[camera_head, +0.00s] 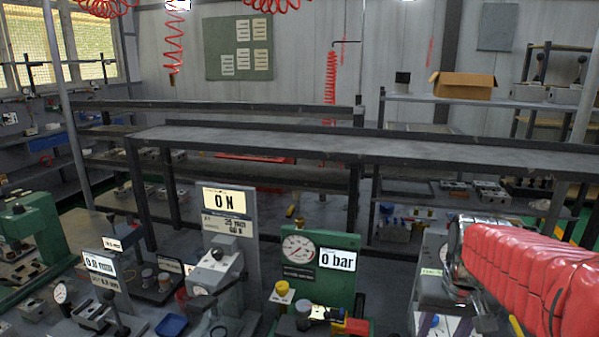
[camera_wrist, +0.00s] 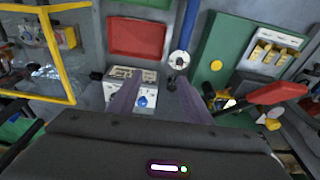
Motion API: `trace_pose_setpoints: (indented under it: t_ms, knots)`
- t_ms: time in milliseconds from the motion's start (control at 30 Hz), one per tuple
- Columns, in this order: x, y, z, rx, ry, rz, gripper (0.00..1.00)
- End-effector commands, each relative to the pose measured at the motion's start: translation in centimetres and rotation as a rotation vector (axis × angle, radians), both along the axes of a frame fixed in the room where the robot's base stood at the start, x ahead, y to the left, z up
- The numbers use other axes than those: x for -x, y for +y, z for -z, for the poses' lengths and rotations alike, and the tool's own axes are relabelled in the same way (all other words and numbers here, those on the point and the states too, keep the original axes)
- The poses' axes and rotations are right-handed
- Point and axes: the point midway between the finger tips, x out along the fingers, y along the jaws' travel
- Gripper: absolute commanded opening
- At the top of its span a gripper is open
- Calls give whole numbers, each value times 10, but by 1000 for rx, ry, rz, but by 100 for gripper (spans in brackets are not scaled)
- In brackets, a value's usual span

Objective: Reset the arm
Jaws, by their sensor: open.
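My arm (camera_head: 530,275), in a red ribbed sleeve, reaches in from the lower right of the head view. My gripper (camera_wrist: 158,82) shows in the wrist view as two purple-grey fingers standing apart, with nothing between them. Beyond the left finger is a white block with a blue knob (camera_wrist: 142,101). In the head view I cannot clearly make out the fingers.
A green panel with a gauge and a "0 bar" sign (camera_head: 338,261) stands left of my arm. A grey block with an "ON" sign (camera_head: 225,201) stands further left. A long dark bench (camera_head: 330,149) crosses behind. The wrist view shows a red tray (camera_wrist: 139,38) and a red lever (camera_wrist: 277,93).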

Motion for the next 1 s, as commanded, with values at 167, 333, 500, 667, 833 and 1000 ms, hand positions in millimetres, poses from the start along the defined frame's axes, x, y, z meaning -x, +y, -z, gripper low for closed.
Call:
trace_pose_setpoints:
  t_ms: [167,333,500,667,833,1000]
  knots:
    - [30,28,-2,7,-45,-28,45]
    - [57,50,-1,13,-87,-59,45]
    - [83,71,0,17,-131,-97,45]
    - [107,88,1,22,-173,-141,45]
    - [125,104,-6,25,-228,-191,45]
    - [129,115,-22,30,-291,-229,45]
